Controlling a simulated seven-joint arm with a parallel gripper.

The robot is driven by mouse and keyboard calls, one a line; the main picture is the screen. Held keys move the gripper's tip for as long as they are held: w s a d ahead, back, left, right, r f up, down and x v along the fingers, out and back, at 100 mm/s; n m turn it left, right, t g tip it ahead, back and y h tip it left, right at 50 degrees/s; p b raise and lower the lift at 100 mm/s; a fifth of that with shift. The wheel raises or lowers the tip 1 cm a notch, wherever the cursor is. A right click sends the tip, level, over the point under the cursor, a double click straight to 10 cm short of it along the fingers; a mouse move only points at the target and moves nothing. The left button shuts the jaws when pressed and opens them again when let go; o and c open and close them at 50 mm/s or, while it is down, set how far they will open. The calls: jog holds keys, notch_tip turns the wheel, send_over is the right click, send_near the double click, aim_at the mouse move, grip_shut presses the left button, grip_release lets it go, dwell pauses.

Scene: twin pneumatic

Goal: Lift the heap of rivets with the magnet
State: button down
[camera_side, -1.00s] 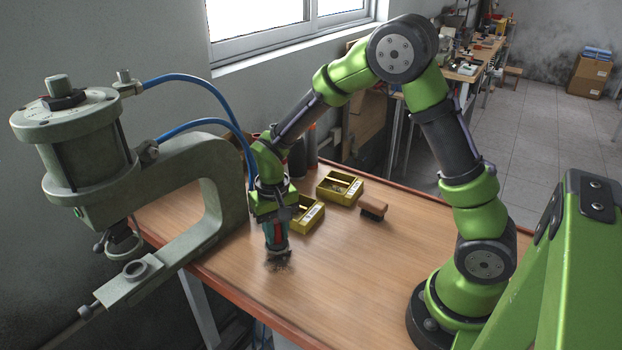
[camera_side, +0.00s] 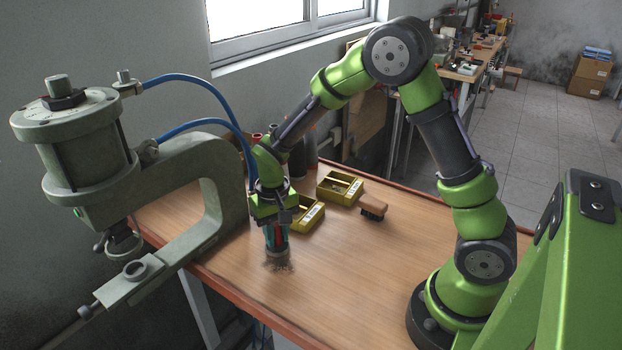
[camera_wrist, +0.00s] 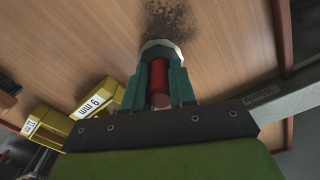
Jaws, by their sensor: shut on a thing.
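My gripper (camera_side: 276,238) points down over the wooden bench with its teal fingers shut on the magnet. In the wrist view the magnet (camera_wrist: 159,80) is a red cylinder with a pale metal end, held between the fingers (camera_wrist: 161,72). The heap of rivets (camera_side: 282,267) is a small dark scatter on the bench directly under the magnet. In the wrist view the heap (camera_wrist: 170,22) spreads just beyond the magnet's pale end. The magnet's lower end is at or very close to the heap; I cannot tell whether they touch. Part of the heap is hidden behind the magnet.
Two yellow bins (camera_side: 308,220) (camera_side: 345,186) with labels stand behind my gripper. A wooden-backed brush (camera_side: 374,207) lies to their right. A large grey-green pneumatic press (camera_side: 205,205) stands at the left with blue hoses. The bench (camera_side: 350,270) is clear to the front right.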

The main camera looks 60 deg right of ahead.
jog(key=shift+r, duration=3.55)
